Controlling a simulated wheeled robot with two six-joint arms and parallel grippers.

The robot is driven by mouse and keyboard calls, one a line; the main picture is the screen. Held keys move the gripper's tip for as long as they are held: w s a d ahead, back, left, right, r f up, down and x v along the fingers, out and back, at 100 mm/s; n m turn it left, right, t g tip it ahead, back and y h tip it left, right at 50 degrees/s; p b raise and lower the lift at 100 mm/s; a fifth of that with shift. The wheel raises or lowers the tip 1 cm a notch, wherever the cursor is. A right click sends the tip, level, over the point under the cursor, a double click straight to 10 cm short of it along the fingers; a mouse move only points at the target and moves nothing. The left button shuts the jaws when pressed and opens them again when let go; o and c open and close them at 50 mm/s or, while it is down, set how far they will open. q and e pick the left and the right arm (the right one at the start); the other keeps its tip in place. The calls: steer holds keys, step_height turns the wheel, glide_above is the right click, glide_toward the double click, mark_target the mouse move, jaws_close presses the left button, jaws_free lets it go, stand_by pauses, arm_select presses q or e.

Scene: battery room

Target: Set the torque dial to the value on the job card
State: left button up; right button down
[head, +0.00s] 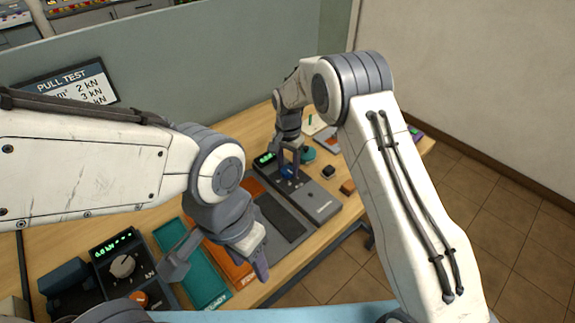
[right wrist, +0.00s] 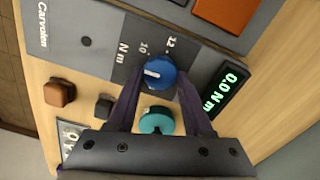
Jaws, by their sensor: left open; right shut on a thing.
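The torque dial is a blue knob (right wrist: 158,72) with a white pointer mark, on a dark panel marked N m, with 10 and 12 legible. Its green display (right wrist: 222,88) reads 0.0 N m. My right gripper (right wrist: 160,84) is shut on the blue knob, one finger on each side; it also shows in the head view (head: 288,170), over the grey torque unit (head: 312,208). My left gripper (head: 215,265) is open and empty above the teal and orange trays. A pale card (right wrist: 70,136) is partly cut off in the wrist view; I cannot tell its full text.
A pull test board (head: 65,86) hangs behind. A teal round object (right wrist: 157,121) and brown block (right wrist: 59,93) are near the dial.

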mark_target(289, 169)
steer(key=m, duration=0.6)
steer(key=shift+d+r, duration=0.1)
stand_by(0.4)
steer(key=shift+c, duration=1.5)
jaws_free()
step_height(289, 169, up, 10)
steer(key=b, duration=0.1)
steer(key=shift+r+b, duration=0.2)
steer(key=shift+b, duration=0.15)
